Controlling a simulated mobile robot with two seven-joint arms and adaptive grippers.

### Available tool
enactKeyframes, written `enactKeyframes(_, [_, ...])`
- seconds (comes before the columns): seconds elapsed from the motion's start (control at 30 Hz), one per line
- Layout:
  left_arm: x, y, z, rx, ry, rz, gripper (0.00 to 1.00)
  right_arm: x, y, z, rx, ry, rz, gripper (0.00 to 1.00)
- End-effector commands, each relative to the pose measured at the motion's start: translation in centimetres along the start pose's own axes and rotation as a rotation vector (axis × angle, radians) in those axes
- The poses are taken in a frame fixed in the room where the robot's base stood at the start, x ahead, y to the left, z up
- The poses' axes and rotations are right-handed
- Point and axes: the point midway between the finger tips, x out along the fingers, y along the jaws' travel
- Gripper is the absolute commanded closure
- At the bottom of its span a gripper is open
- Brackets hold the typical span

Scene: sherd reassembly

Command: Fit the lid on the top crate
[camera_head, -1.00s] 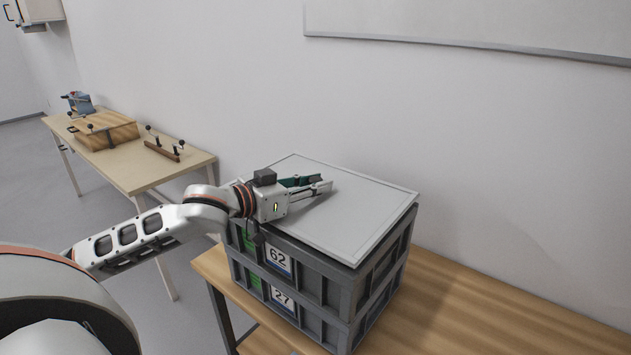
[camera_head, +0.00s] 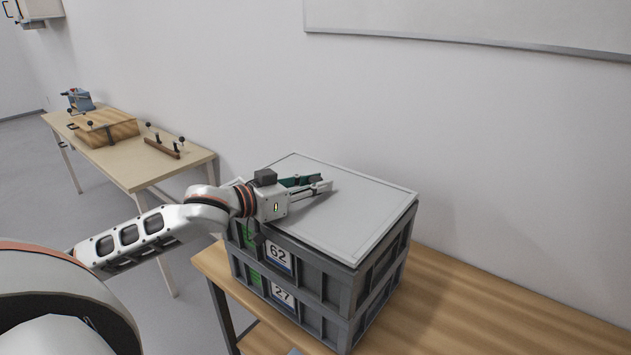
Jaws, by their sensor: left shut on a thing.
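The flat grey lid (camera_head: 355,213) lies over the top crate (camera_head: 310,271), a dark grey box with a white label reading 62. Its edges run roughly along the crate's rim, and a thin dark line shows under its front right edge. I cannot tell whether it is fully seated. My left gripper (camera_head: 310,187) reaches in from the left, low over the lid's left part, and is shut on the lid. The exact grip is hard to see. A dark green part shows beside the fingers. My right gripper is not in view.
The top crate stands on a lower crate (camera_head: 310,309) labelled 27, on a wooden table (camera_head: 470,315). The table is clear to the right. A wall stands close behind. A side bench (camera_head: 125,163) at the left carries a wooden box and tools.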

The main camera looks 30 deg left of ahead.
Motion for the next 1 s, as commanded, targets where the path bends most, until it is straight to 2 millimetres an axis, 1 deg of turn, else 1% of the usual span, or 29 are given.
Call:
enactKeyframes(0.3, [0.12,0.01,0.77,-0.001,0.002,0.0,1.0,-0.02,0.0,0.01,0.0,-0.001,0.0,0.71])
enactKeyframes(0.6, [0.13,0.01,0.85,0.0,0.002,0.0,1.0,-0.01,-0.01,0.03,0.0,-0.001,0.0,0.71])
enactKeyframes(0.63, [0.13,0.01,0.85,0.0,0.002,0.0,0.71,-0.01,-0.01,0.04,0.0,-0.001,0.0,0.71])
enactKeyframes(0.67, [0.13,0.01,0.85,0.0,0.002,0.0,0.63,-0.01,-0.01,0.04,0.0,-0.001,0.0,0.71])
enactKeyframes(0.7, [0.13,0.01,0.86,0.0,0.002,0.0,0.59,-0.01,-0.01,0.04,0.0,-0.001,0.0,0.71])
enactKeyframes(1.0, [0.13,0.01,1.04,-0.001,-0.002,0.0,0.59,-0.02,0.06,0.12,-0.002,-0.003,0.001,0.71])
